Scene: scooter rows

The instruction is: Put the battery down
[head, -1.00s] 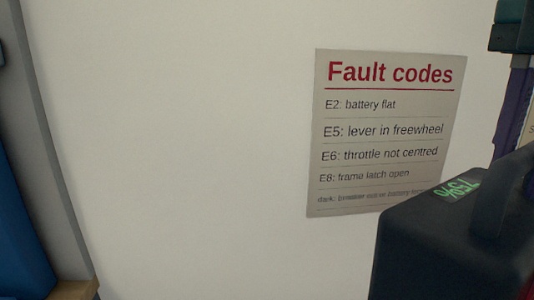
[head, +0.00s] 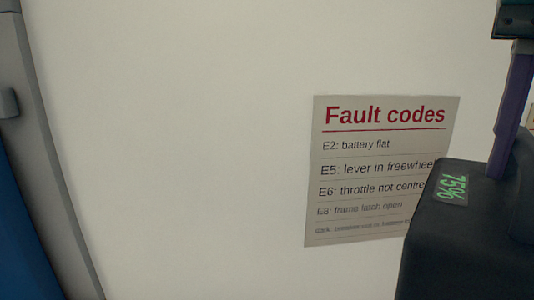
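The battery (head: 440,245) is a black case at the lower right of the head view, cut off by the right and bottom edges. A green "75%" reading (head: 454,189) shows on its top. My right gripper (head: 505,150) comes down from the top right corner, with a teal part above and a purple finger reaching the battery's dark handle (head: 524,195). It appears shut on the battery at the handle, though its other finger is out of frame. What lies under the battery is not visible. My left gripper is not in view.
A "Fault codes" sign (head: 375,165) hangs on the pale wall (head: 190,150), partly covered by the battery. A grey upright (head: 45,150) and a blue panel (head: 25,240) stand at the left edge. No floor or tabletop shows.

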